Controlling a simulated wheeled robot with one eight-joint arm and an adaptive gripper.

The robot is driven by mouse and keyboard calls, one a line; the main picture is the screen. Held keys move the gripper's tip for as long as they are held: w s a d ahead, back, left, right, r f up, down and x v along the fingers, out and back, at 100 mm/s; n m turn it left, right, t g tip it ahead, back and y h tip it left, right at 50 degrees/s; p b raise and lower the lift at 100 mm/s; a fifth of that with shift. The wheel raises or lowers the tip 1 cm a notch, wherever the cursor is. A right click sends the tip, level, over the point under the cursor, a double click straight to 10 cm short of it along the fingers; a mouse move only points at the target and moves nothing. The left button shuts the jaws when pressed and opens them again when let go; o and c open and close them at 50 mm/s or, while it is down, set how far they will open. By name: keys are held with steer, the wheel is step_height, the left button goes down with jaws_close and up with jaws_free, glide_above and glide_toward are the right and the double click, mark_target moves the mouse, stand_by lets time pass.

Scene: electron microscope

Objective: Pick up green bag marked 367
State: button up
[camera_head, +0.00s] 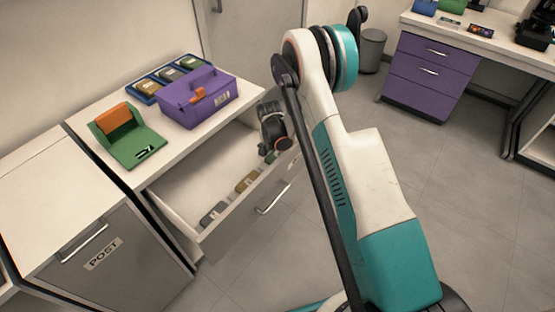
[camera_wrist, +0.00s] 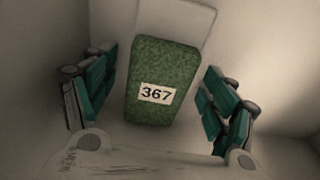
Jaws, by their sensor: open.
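The green bag marked 367 (camera_wrist: 152,112) lies in the open drawer, its white label facing up in the wrist view. A pale flap or top part (camera_wrist: 175,18) extends from its far end. My gripper (camera_wrist: 157,98) is open, with one finger on each side of the bag and a visible gap on both sides. In the head view my gripper (camera_head: 268,152) reaches down into the right end of the drawer, and the bag there is mostly hidden by my wrist.
The open drawer (camera_head: 175,195) also holds a yellowish bag (camera_head: 247,181) and a grey bag (camera_head: 213,214) along its front wall. A purple box (camera_head: 197,97) and a green holder (camera_head: 128,140) stand on the counter above. Drawer walls are close around my gripper.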

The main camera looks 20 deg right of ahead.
steer(key=c, duration=1.2)
steer(key=shift+r, duration=0.15)
